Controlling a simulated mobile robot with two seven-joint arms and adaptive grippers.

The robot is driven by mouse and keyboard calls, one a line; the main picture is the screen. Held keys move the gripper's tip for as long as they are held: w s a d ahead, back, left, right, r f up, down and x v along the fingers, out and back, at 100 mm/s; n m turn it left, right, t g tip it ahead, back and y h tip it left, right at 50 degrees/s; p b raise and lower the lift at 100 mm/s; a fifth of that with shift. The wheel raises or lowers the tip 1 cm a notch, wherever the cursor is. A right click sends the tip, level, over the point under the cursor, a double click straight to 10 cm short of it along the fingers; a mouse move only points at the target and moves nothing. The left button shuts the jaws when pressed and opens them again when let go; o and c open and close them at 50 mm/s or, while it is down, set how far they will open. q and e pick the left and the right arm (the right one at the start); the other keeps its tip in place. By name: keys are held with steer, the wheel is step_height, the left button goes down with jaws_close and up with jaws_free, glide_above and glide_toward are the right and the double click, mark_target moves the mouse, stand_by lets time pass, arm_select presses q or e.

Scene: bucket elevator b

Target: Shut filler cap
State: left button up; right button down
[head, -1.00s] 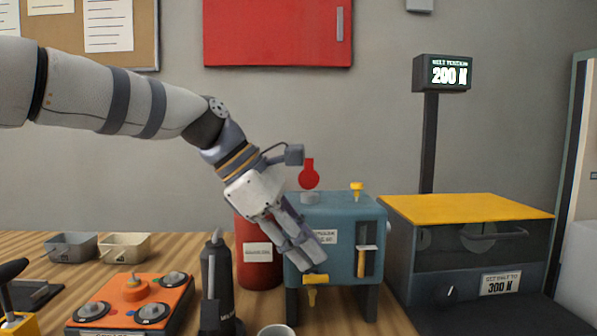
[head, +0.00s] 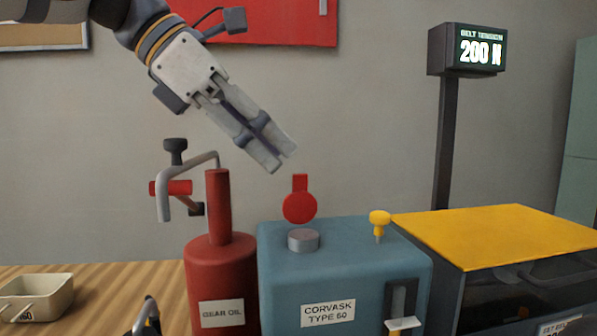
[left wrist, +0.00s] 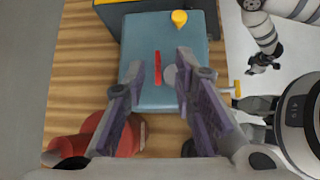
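The red filler cap (head: 299,205) stands upright, open, behind the round grey filler neck (head: 303,240) on top of the blue Corvask gearbox (head: 345,265). In the left wrist view the cap (left wrist: 158,68) shows edge-on as a thin red strip between my fingers, with the grey neck (left wrist: 170,76) beside it. My left gripper (head: 283,162) is above and slightly left of the cap, pointing down and right. It is open, empty and apart from the cap. My right gripper (left wrist: 263,63) shows small in the left wrist view; its finger state is unclear.
A red gear oil can (head: 222,275) stands just left of the gearbox. A yellow-topped plug (head: 380,224) rises from the gearbox's right side. A yellow-lidded machine (head: 500,235) and a 200 N display (head: 478,50) are on the right. The air above the gearbox is clear.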

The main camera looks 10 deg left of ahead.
mark_target(300, 174)
arm_select(q)
steer(key=x, duration=0.6)
steer(key=shift+w+a+f, duration=0.1)
steer(key=shift+w, duration=0.05)
jaws_close()
steer(key=s+m+t, duration=0.1)
steer(key=s+t, duration=0.1)
steer(key=t, duration=0.1)
steer(key=shift+s+d+f+m+y, duration=0.2)
steer(key=shift+s+d+m+y, duration=0.1)
steer(key=shift+d+m+y, duration=0.1)
steer(key=shift+s+d+f+m+t, duration=0.1)
steer(key=shift+s+f+m+t, duration=0.15)
steer(key=shift+t, duration=0.35)
steer(key=shift+s+d+f+m+t, duration=0.15)
steer(key=shift+s+m+t, duration=0.2)
steer(key=shift+t, duration=0.25)
